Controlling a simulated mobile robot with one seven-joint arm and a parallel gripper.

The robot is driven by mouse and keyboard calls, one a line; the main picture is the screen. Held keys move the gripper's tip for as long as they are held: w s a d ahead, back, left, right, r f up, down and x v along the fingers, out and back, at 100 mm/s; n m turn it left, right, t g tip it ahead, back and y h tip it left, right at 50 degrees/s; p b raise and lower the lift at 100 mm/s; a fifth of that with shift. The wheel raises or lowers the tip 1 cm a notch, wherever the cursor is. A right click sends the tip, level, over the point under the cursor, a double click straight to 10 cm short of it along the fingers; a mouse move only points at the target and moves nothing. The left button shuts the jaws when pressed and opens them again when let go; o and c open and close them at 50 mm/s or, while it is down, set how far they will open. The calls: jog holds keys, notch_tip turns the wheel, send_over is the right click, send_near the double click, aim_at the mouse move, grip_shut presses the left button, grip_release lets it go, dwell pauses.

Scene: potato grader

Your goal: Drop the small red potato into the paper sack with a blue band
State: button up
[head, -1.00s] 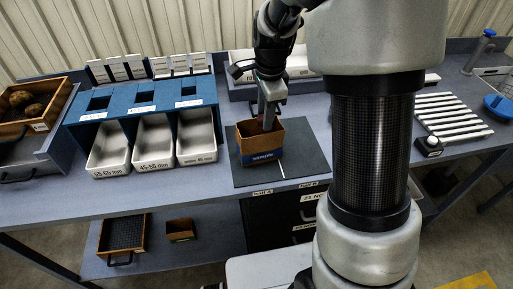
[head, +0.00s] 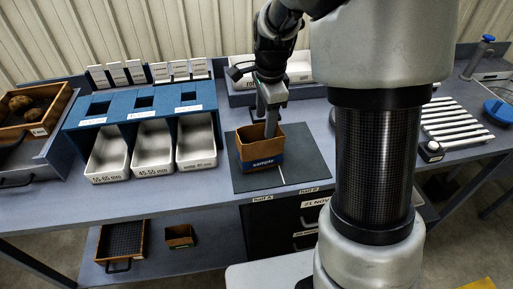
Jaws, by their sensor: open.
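The paper sack with a blue band (head: 262,157) stands upright and open-topped on a dark mat, its blue band reading "sample". My gripper (head: 271,131) points down at the sack's mouth, with its fingertips at or just inside the opening. It is open. The small red potato is not visible now; the sack's front wall hides most of its inside.
The dark mat (head: 302,168) has bare room right of the sack. A blue sizing stand (head: 142,103) with several metal trays (head: 153,150) is to the left. A wooden box with potatoes (head: 42,124) is at far left. White rollers (head: 455,120) lie at right.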

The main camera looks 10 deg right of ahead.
notch_tip(320, 180, up, 16)
jog(key=s+p, duration=0.1)
jog(key=s, duration=0.1)
jog(key=shift+s+d+f, duration=0.15)
jog(key=shift+f, duration=0.05)
jog(key=s+r+n+t+p, duration=0.2)
jog(key=s+n+t+p, duration=0.1)
jog(key=s+n, duration=1.3)
jog(key=s+t, duration=0.1)
jog(key=s, duration=0.3)
jog(key=shift+n, duration=0.4)
jog(key=shift+s, duration=0.1)
